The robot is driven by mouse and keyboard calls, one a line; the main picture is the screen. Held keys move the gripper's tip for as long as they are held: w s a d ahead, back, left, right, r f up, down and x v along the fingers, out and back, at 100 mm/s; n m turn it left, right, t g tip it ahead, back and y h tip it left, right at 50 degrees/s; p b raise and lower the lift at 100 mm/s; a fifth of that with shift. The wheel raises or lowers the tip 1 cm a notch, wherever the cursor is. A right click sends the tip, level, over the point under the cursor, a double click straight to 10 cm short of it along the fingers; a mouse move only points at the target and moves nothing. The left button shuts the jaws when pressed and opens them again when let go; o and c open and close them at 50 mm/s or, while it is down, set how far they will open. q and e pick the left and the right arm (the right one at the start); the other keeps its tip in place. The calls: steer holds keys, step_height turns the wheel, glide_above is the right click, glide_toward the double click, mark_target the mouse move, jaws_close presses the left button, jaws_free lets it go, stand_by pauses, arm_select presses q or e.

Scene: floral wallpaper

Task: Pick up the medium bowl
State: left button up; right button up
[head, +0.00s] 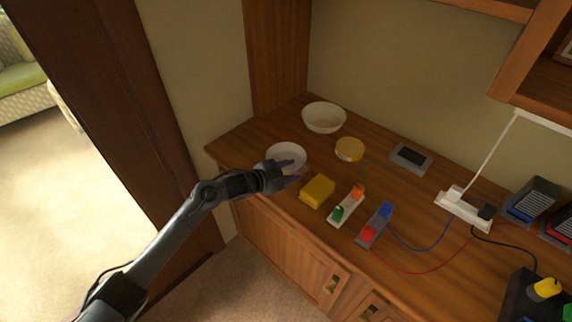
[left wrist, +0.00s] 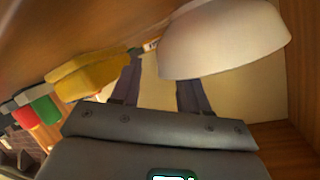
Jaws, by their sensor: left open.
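Two white bowls stand at the left end of the wooden counter. The nearer bowl (head: 286,153) looks smaller than the farther bowl (head: 323,117); I cannot tell for certain which is the medium one. My left gripper (head: 289,172) is open at the front right side of the nearer bowl and hides part of its rim. In the left wrist view a white bowl (left wrist: 222,42) fills the upper right, close to the spread fingers of the gripper (left wrist: 158,84). Its edge overlaps the right finger; contact cannot be told. My right gripper is not in view.
A shelf hangs at the upper right.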

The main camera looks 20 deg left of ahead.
arm_select(q)
steer(key=shift+x, duration=1.1)
steer(key=shift+a, duration=0.1)
steer(key=shift+c, duration=0.4)
jaws_close()
